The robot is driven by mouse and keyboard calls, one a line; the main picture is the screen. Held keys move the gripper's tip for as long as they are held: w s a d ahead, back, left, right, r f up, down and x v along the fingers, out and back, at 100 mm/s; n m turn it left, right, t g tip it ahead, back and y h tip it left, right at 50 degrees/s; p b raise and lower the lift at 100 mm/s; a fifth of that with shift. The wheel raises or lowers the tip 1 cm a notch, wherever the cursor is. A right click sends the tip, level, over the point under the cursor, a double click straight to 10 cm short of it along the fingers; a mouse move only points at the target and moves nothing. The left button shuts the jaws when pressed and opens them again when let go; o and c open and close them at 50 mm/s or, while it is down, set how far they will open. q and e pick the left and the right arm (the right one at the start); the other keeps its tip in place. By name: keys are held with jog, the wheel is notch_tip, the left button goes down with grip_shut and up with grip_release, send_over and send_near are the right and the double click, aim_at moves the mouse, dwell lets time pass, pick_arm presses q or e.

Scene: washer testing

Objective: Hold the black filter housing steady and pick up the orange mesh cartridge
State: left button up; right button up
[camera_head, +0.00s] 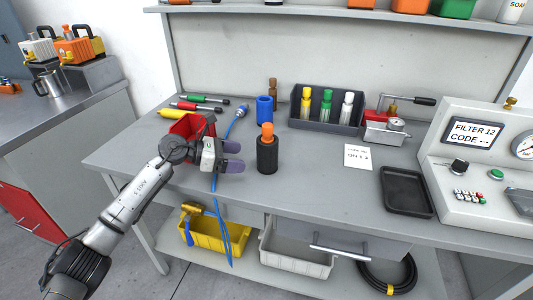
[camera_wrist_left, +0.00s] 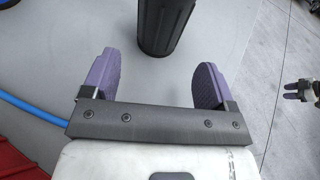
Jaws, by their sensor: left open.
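The black filter housing (camera_head: 267,158) stands upright on the grey workbench. The orange mesh cartridge (camera_head: 267,132) sticks up out of its top. My left gripper (camera_head: 235,157) is open, just left of the housing, with its purple fingers pointing toward it. In the left wrist view the lower part of the housing (camera_wrist_left: 163,25) is ahead of the gap between the two open fingers (camera_wrist_left: 155,80), with nothing between them. The cartridge is outside the left wrist view. My right gripper does not show in the head view; a small gripper-like shape at the wrist view's right edge is unclear.
A blue cylinder (camera_head: 264,109) stands behind the housing. A dark rack (camera_head: 325,122) of colored bottles is at the back. A red bin (camera_head: 187,127) and a blue hose (camera_head: 237,122) lie near my left arm. A black tray (camera_head: 406,191) is at right.

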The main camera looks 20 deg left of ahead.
aim_at(263, 159)
pick_arm(q)
jog(key=shift+b+x, duration=0.35)
jog(key=shift+x, duration=3.9)
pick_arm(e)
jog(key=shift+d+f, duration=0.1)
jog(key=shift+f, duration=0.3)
pick_arm(q)
jog(key=shift+c, duration=0.5)
jog(key=c, duration=0.4)
jog(key=shift+c, duration=0.2)
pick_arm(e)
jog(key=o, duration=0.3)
